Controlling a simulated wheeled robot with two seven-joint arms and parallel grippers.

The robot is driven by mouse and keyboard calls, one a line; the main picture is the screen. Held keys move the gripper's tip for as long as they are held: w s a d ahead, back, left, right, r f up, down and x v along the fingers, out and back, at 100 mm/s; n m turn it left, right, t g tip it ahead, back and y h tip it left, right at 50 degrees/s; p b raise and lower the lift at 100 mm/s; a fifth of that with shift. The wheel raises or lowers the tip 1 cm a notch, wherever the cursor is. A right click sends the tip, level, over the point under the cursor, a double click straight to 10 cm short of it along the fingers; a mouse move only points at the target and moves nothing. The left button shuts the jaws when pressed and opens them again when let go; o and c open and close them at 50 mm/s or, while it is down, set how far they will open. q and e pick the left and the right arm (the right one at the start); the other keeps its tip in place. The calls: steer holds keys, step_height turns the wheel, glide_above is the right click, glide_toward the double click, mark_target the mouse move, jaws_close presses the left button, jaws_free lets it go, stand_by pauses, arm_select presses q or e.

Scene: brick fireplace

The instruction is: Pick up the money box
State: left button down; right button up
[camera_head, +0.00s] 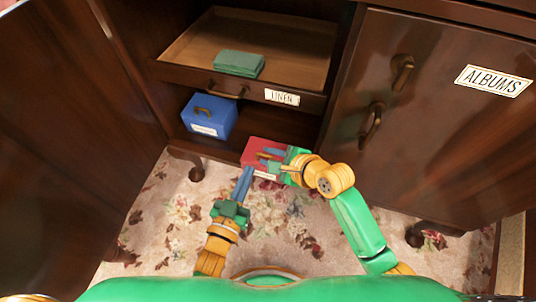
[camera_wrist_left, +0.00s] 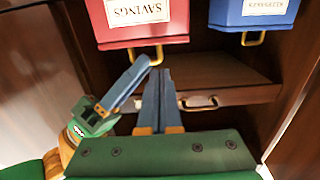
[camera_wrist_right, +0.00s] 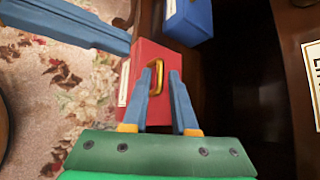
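A red box (camera_head: 254,148) labelled "SAVINGS" sits low at the front of the open cabinet, with a yellow handle. It also shows in the left wrist view (camera_wrist_left: 130,30) and the right wrist view (camera_wrist_right: 150,60).
A blue box (camera_head: 208,116) with a handle stands to the left of the red one. Above is an open drawer (camera_head: 282,97) labelled "LINEN" with a folded green cloth (camera_head: 239,63). An open door (camera_head: 70,130) bounds the left; a closed "ALBUMS" door (camera_head: 440,120) is on the right.

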steer(key=shift+w+a+f, duration=0.25)
steer(key=shift+w, duration=0.05)
steer(key=shift+c, duration=0.3)
jaws_close()
stand_by(1.1)
arm_select(q)
steer(key=shift+r, duration=0.6)
steer(key=shift+s, duration=0.1)
